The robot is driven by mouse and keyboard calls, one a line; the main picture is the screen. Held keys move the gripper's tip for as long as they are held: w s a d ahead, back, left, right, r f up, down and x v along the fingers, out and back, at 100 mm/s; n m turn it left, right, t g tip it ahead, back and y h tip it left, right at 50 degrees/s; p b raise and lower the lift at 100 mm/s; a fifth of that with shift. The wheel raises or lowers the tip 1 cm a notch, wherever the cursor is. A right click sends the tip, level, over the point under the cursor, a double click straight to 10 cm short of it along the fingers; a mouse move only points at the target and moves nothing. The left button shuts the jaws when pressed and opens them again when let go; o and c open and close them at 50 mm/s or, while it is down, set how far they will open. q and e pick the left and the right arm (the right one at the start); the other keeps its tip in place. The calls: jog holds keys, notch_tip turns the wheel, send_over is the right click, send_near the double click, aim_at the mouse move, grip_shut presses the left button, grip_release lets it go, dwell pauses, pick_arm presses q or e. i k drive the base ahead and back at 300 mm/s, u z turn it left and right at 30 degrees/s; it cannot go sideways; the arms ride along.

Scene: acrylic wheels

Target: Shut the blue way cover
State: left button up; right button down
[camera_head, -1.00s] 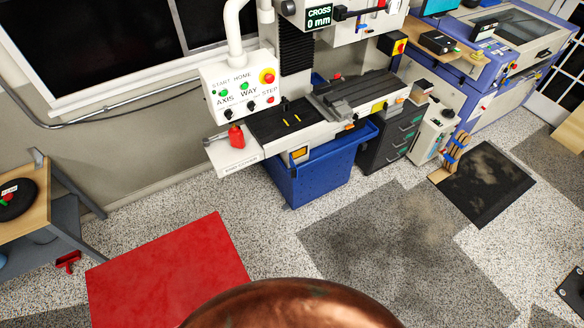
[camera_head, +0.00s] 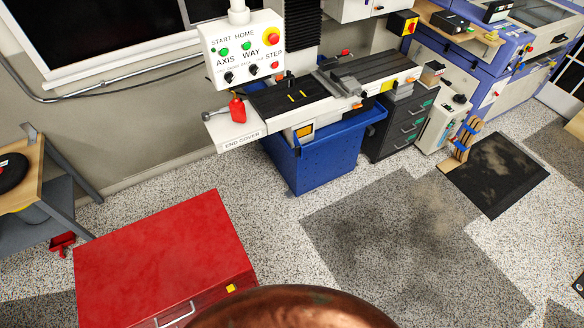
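The machine (camera_head: 262,125) stands against the wall at upper middle. It has a white control panel with AXIS and WAY labels (camera_head: 243,50) and an END COVER label on its left end. Black ribbed covers (camera_head: 285,98) lie along its bed, with two small yellow marks on the left one. A blue bin-like body (camera_head: 318,160) sits under the bed. I cannot tell which part is the blue way cover, or whether it is open. Neither of my grippers is in view.
A red cabinet (camera_head: 160,245) with a metal handle stands at lower left. A wooden-topped bench (camera_head: 30,190) is at the left edge. A grey drawer unit (camera_head: 398,125) stands right of the blue body.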

aim_at(298, 148)
jog(key=z, duration=0.6)
jog(key=k, duration=0.15)
jog(key=u, duration=1.3)
jog(key=i, duration=0.65)
jog(key=u, duration=0.05)
